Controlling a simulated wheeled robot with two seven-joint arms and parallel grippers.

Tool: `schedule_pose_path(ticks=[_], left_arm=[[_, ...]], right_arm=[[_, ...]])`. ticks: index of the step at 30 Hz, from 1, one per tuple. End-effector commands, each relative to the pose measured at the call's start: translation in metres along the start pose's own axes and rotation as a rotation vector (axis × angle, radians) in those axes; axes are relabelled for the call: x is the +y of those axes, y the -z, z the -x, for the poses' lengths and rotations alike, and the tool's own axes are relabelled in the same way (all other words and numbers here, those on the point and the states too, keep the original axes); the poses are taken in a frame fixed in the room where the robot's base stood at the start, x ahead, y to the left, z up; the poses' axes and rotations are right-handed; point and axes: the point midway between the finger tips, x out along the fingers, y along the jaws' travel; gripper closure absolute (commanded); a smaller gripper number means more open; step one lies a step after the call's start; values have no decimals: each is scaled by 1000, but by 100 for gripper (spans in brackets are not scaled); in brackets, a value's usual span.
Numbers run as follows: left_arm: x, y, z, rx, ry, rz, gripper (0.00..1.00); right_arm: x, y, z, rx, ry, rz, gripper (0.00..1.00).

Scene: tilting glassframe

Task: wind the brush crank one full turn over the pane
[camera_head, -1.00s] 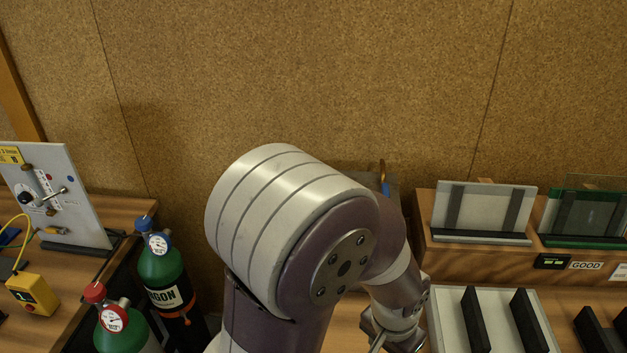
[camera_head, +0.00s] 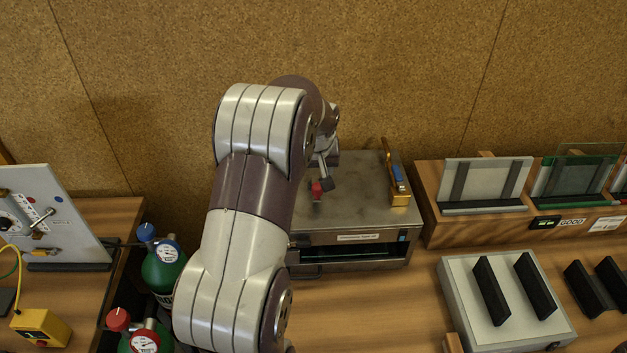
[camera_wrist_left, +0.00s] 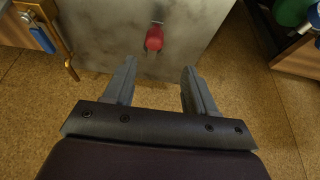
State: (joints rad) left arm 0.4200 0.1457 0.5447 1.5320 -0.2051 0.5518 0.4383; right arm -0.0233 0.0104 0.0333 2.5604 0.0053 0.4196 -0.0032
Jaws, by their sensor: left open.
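The brush crank's red knob (camera_head: 316,188) stands on top of a grey metal box (camera_head: 350,212) in the head view. In the left wrist view the red knob (camera_wrist_left: 154,39) sits on its metal arm, ahead of and between the fingers. My left gripper (camera_wrist_left: 158,75) is open and empty, with the knob just beyond its fingertips. In the head view my left gripper (camera_head: 326,168) is small and partly hidden by my arm. A dark slot with a thin green edge shows in the box front. My right gripper is not in view.
A brass and blue piece (camera_head: 397,180) stands at the box's right edge. Framed panes (camera_head: 487,184) stand on a wooden rack at right. Gas bottles (camera_head: 162,262) and a yellow switch box (camera_head: 40,328) are at left. A cork wall rises behind.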

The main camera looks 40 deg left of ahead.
Motion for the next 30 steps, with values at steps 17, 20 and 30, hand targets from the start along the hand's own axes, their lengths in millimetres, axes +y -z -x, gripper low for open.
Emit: schedule_pose_path(ticks=[17, 20, 30], left_arm=[[1, 1, -93, 0, -1, -2, 44], [1, 1, -98, 1, -2, -2, 44], [1, 0, -99, 2, -2, -3, 73]], right_arm=[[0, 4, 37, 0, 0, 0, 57], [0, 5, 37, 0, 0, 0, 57], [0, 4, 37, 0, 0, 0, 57]])
